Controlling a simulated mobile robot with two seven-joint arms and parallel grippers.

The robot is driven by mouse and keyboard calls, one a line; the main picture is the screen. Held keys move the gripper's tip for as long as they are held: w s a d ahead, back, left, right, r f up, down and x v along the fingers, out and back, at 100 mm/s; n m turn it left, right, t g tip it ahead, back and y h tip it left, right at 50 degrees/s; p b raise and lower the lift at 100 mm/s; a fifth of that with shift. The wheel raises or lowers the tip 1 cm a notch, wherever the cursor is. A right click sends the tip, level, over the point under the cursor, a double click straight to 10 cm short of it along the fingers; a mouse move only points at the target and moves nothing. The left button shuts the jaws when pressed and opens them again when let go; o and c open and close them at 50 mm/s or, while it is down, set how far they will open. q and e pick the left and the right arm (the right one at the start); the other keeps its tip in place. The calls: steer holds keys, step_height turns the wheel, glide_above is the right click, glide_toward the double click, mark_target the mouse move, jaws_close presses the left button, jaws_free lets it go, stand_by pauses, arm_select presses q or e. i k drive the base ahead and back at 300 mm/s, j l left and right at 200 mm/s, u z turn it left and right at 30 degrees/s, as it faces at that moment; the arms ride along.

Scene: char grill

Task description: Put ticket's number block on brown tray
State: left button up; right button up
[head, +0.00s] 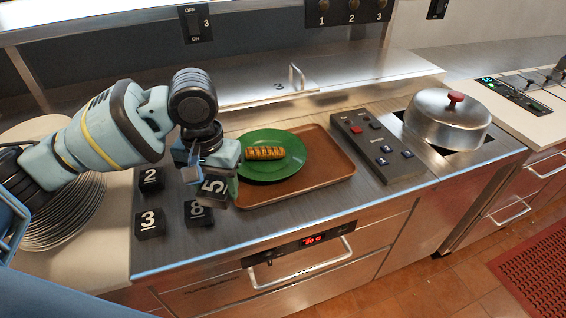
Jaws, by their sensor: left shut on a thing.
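My left gripper (208,168) is shut on a dark number block marked 5 (214,190). The block is held tilted beside the left edge of the brown tray (325,172), and I cannot tell its exact height. The tray lies on the steel counter and carries a green plate (290,168) with a grilled food item (265,153). Other dark blocks sit on the counter left of the tray: a 2 (151,180), a 3 (150,223) and one that looks like an 8 (198,213). I cannot make out a ticket. My right gripper is not in view.
A stack of plates (62,215) stands at the left. A dark control panel (378,148) with buttons and a domed steel lid (447,118) are right of the tray. The tray's right and front parts are bare. A steel shelf (350,75) runs behind.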

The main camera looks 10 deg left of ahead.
mark_target(327, 158)
steer(key=z, duration=1.2)
steer(key=i+j, duration=0.1)
steer(key=j, duration=0.25)
steer(key=i+j, duration=0.15)
steer(key=j, duration=0.2)
